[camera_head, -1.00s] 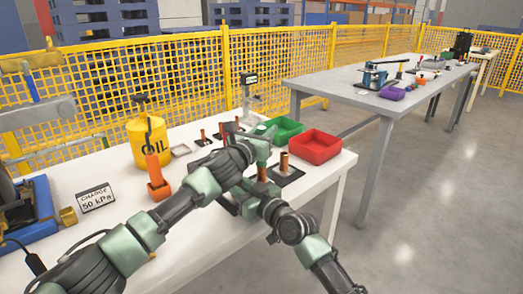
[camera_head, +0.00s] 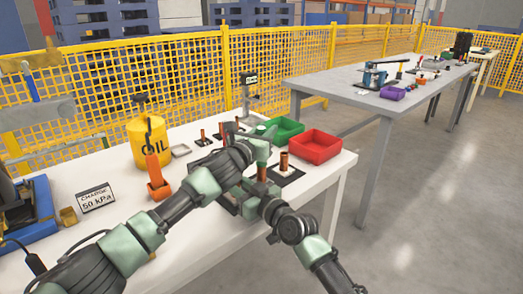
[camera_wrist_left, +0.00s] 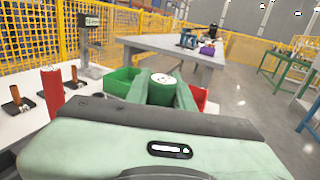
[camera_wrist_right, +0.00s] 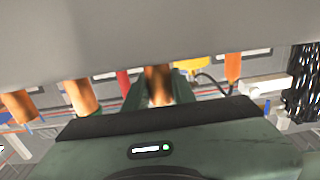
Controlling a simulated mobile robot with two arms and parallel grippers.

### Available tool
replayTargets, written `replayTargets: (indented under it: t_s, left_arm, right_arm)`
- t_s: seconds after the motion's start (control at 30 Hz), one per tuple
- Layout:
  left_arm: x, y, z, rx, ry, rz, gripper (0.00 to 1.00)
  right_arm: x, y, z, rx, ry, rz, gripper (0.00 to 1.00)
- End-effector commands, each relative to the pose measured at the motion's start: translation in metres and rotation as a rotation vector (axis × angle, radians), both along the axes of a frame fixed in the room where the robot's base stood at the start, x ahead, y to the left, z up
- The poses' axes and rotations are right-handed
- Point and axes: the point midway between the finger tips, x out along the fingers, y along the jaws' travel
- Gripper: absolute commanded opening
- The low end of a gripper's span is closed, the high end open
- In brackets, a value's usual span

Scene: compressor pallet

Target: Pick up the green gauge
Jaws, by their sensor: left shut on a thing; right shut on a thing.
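The green gauge (camera_wrist_left: 164,88) has a round white face and sits between the green fingers of my left gripper (camera_wrist_left: 163,92) in the left wrist view. My left gripper also shows in the head view (camera_head: 264,142), shut on the gauge above the white table, near the copper stubs. My right gripper (camera_wrist_right: 158,92) is shut on a copper stub (camera_wrist_right: 158,82) in the right wrist view. That stub also stands out in the head view (camera_head: 262,172), just below the left gripper. My left wrist hides part of the gauge in the head view.
A green bin (camera_head: 284,127) and a red bin (camera_head: 318,145) stand behind my grippers on the white table (camera_head: 200,240). More copper stubs stand nearby. A yellow oil can (camera_head: 148,143) and a "50 kPa" sign (camera_head: 96,198) are at the left. A grey table (camera_head: 345,85) stands beyond.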

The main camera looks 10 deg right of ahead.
Motion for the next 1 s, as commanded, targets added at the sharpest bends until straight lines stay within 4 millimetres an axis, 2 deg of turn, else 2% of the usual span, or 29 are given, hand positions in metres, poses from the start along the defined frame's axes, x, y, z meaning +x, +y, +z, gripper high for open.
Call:
replayTargets:
  t_s: [0.6, 0.73, 1.0]
  left_arm:
    - [0.000, 0.000, 0.003, 0.001, -0.001, 0.000, 0.00]
    - [0.001, 0.001, 0.019, 0.002, -0.006, 0.001, 0.00]
    - [0.000, 0.000, 0.074, 0.003, -0.007, 0.000, 0.00]
  right_arm:
    - [0.000, 0.000, -0.001, -0.001, 0.001, 0.000, 0.00]
    - [0.000, 0.000, -0.001, -0.001, 0.001, 0.000, 0.00]
    - [0.000, 0.000, -0.001, -0.001, 0.001, 0.000, 0.00]
